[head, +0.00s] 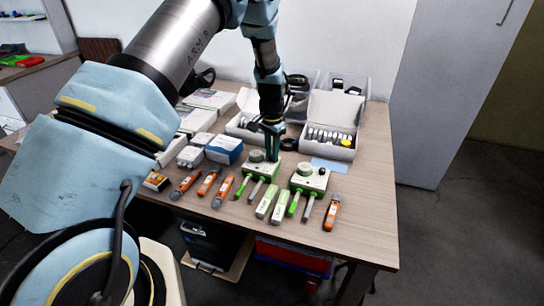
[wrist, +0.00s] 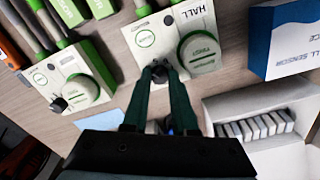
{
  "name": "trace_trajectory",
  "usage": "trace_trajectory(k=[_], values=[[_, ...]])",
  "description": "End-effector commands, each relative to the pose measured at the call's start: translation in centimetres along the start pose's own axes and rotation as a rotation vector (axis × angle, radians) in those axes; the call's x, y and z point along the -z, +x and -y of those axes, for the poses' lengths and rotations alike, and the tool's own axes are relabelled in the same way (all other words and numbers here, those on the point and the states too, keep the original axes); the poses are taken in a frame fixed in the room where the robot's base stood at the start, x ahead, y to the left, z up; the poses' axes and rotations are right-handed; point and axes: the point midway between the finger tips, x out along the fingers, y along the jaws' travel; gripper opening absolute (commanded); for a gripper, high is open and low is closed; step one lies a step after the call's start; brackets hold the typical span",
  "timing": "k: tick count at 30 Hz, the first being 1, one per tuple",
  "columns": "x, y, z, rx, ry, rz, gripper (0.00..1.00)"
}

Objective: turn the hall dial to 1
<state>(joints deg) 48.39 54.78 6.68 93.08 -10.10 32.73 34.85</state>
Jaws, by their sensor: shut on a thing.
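The hall sensor unit is a small white and green box marked "HALL" (wrist: 160,32), with a round white-topped knob (wrist: 200,54) on its face. In the head view the unit (head: 256,168) stands on the table below the arm. My gripper (wrist: 161,72) is shut on a small dark dial at the unit's near edge; the fingers hide most of it. In the head view my gripper (head: 272,152) points down at the unit's right side. The dial's pointer and numbers cannot be read.
A similar white and green unit (head: 311,180) with its own black dial (wrist: 58,105) stands close by. Orange-handled tools (head: 331,212) and green-handled probes lie in front. An open white box (head: 331,138) and a blue and white box (head: 225,149) stand behind.

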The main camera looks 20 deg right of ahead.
Motion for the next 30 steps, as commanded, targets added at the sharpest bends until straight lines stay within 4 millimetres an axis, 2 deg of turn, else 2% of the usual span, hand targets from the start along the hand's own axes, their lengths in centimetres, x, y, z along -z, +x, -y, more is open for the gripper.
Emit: trace_trajectory(k=[30], values=[[0.05,0.02,-0.01,0.0,-0.967,-0.001,0.0]])
